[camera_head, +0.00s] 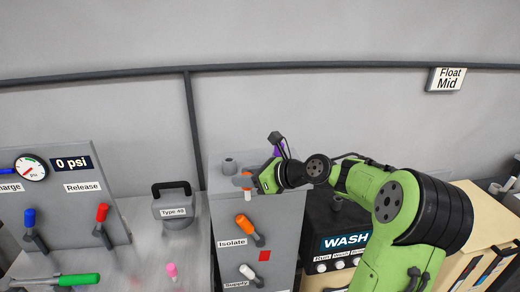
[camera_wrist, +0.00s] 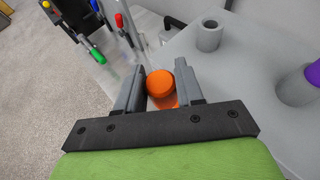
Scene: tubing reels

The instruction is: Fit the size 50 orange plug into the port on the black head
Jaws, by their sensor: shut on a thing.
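My gripper (camera_wrist: 160,92) is shut on an orange plug (camera_wrist: 160,82), whose round top shows between the two grey fingers. In the head view my gripper (camera_head: 257,183) is at the top front edge of the grey cabinet (camera_head: 225,205), with a little of the orange plug (camera_head: 247,174) showing at its tip. I cannot read a size on the plug. I cannot pick out the black head or its port for sure in either view.
On the cabinet top stand an empty grey socket (camera_wrist: 209,36) and a purple plug (camera_wrist: 314,74) in another socket. Orange (camera_head: 245,223) and white (camera_head: 248,271) handles stick out of its front. The black WASH unit (camera_head: 318,220) stands to the right, a Type 49 block (camera_head: 175,205) left.

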